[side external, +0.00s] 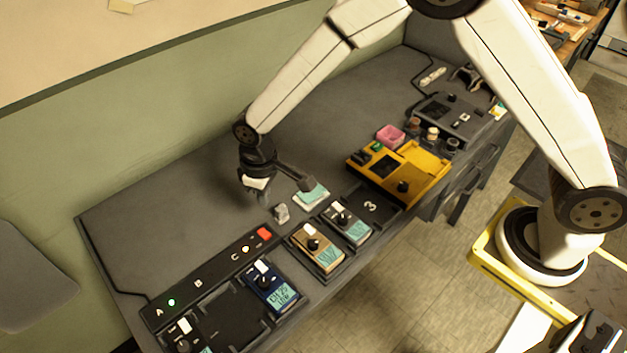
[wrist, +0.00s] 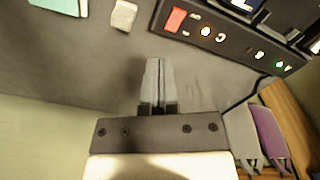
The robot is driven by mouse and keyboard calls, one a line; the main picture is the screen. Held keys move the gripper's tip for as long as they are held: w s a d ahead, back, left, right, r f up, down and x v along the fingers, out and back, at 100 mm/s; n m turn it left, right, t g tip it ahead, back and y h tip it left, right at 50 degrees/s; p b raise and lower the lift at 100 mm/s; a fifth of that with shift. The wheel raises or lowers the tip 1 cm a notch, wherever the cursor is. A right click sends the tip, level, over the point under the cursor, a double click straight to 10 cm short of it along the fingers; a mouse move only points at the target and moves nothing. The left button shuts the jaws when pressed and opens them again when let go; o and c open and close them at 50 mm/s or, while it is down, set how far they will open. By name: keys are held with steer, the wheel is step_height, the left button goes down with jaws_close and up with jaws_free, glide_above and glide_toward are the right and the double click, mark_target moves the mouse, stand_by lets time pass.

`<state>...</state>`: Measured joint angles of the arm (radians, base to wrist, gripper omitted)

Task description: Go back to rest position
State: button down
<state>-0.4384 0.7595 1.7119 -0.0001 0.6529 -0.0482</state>
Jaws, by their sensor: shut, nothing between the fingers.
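My gripper (side external: 256,190) is above the grey table (side external: 190,220), behind the black strip with lettered lights, in the side view. In the wrist view my gripper (wrist: 159,66) points at bare table with its two grey fingers together and nothing between them. A small pale block (side external: 282,212) stands on the table just to the right of the gripper; it also shows in the wrist view (wrist: 123,15). The gripper is apart from it.
The black strip (side external: 215,265) carries lit lamps and a red button (side external: 264,233). Several boxes with knobs, including a blue one (side external: 270,288) and a tan one (side external: 317,248), sit in front. A yellow unit (side external: 425,172) stands to the right. The table's back left is clear.

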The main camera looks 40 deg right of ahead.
steer(key=s+d+r+m+t, duration=0.1)
steer(key=s+d+r+m, duration=0.1)
steer(key=s+d+r, duration=0.2)
steer(key=s+d+r+m+t, duration=0.1)
steer(key=s+d+r+m, duration=0.2)
steer(key=s+d, duration=0.8)
steer(key=shift+d+r+m, duration=0.3)
steer(key=shift+d+r, duration=0.75)
steer(key=shift+d, duration=1.6)
